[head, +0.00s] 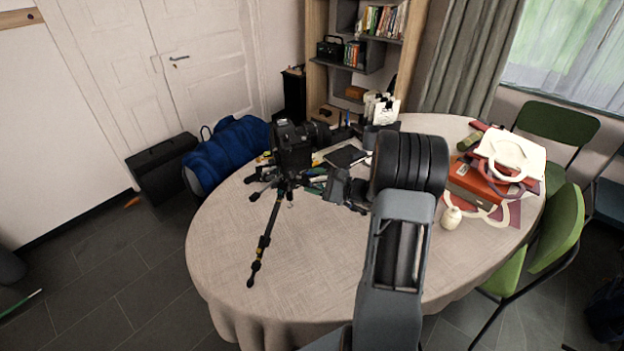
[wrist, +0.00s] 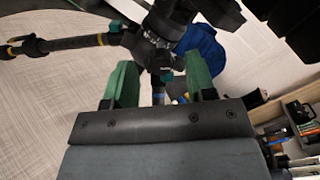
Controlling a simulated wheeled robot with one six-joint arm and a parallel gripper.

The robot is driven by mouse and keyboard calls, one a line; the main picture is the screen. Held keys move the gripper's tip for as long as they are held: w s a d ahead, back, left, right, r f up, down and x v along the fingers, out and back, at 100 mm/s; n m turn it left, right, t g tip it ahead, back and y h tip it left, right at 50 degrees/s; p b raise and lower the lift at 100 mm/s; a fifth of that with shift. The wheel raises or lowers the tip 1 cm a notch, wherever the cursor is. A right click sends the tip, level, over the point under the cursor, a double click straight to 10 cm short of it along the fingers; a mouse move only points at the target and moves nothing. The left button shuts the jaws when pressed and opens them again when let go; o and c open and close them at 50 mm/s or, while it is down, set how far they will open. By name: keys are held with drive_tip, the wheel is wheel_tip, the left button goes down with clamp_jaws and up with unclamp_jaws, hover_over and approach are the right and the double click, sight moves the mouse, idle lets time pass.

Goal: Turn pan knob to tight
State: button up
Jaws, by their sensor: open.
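A black camera (head: 292,145) sits on a small black tripod (head: 265,240), whose legs stand spread on the table. In the wrist view, the tripod's head (wrist: 165,30) is at the top centre and one leg (wrist: 70,43) reaches left. My gripper (wrist: 160,80) is open, its two green fingers apart, with dark tripod parts beyond and between the tips. It holds nothing. In the head view my gripper is just right of the tripod, partly hidden by my arm. I cannot make out the pan knob clearly or tell its setting.
The round table (head: 230,250) has a pale cloth, with free room at its front left. A red box (head: 470,185) with bags and a small cream jar (head: 451,217) stand to the right. A dark notebook (head: 345,157) and clutter lie behind the tripod. Green chairs (head: 560,225) stand right.

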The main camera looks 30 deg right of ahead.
drive_tip(key=shift+w+a, duration=0.3)
drive_tip(key=shift+c, duration=0.5)
drive_tip(key=c, duration=0.8)
drive_tip(key=m+p, duration=0.1)
drive_tip(key=m, duration=0.2)
drive_tip(key=shift+p, duration=0.4)
drive_tip(key=shift+c, duration=0.2)
drive_tip(key=o, duration=0.9)
drive_tip(key=shift+o, duration=0.2)
